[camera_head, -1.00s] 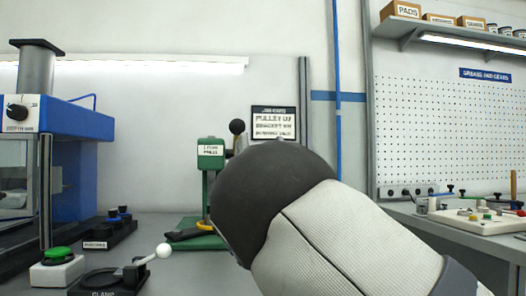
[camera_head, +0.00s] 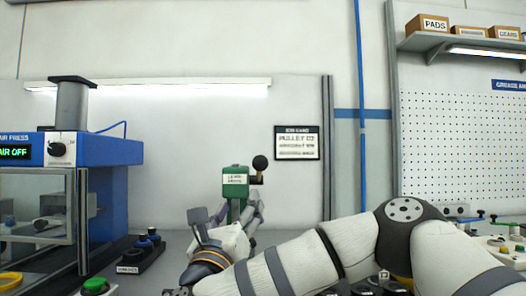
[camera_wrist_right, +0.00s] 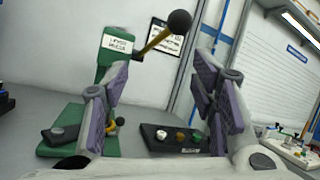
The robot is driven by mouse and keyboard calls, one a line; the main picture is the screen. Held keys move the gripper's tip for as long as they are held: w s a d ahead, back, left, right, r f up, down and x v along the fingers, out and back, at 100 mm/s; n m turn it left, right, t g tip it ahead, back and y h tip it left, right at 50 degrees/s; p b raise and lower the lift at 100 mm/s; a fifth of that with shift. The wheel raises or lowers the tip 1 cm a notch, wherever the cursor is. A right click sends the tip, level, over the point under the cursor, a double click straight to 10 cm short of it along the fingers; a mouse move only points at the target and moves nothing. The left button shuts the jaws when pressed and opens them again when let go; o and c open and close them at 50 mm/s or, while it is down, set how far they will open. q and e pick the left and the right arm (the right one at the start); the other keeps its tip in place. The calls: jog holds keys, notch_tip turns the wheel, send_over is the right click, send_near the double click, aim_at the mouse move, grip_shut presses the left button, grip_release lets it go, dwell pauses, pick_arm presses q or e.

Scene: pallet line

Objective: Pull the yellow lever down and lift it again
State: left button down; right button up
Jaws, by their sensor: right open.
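The green lever press (camera_head: 235,182) stands on the bench in the middle of the head view. Its lever ends in a round black knob (camera_head: 260,163), up at the press's right side. In the right wrist view the yellow lever bar (camera_wrist_right: 156,41) slants up to the black knob (camera_wrist_right: 180,22). My right gripper (camera_head: 228,213) is open and empty in front of the press, below the knob. In the right wrist view its fingers (camera_wrist_right: 162,80) stand wide apart, with the lever beyond them and apart from them. My left gripper is not in view.
A blue air press (camera_head: 105,160) stands at the left. A green button (camera_head: 95,286) and a dark block with knobs (camera_head: 140,256) are before it. A job card (camera_head: 297,143) hangs behind.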

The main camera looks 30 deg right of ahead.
aim_at(258, 167)
jog(key=w+d+r+m, duration=0.1)
jog(key=w+d+r, duration=0.1)
jog(key=d+r, duration=0.1)
jog(key=w+d+r+m+p, duration=0.1)
jog(key=w+d+r, duration=0.1)
jog(key=d, duration=0.1)
jog(key=w+d+r+m+g+p, duration=0.1)
jog(key=w+d+r+m, duration=0.1)
jog(key=d+r, duration=0.1)
jog(key=shift+w+d+r, duration=0.3)
jog(key=shift+w+d, duration=0.05)
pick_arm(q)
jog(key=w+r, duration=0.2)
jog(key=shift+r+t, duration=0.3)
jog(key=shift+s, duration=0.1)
pick_arm(e)
jog(key=shift+c, duration=0.4)
grip_shut()
jog(key=shift+r, duration=0.1)
